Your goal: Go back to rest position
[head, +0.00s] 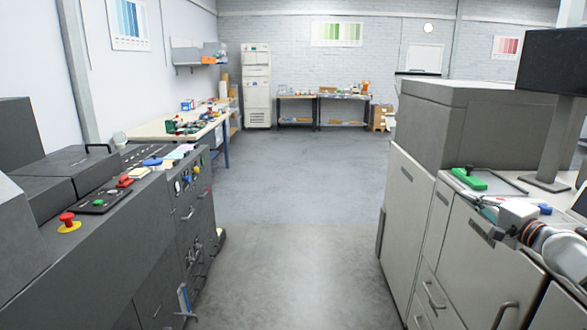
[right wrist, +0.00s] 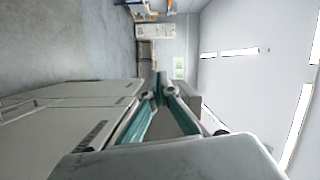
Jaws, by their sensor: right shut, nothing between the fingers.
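My right gripper (head: 474,199) is at the right of the head view, over the top of the grey cabinet machine, near a green-handled tool. Its arm comes in from the right edge. In the right wrist view its two teal fingers (right wrist: 161,80) meet at the tips, and nothing is between them. The view there is turned on its side. My left gripper is not in view.
A dark control console (head: 120,225) with buttons stands at left. The grey cabinet machine (head: 410,195) with a monitor (head: 553,62) stands at right. Clear floor (head: 290,200) runs between them. A workbench (head: 160,128) and white cabinet (head: 256,90) are farther back.

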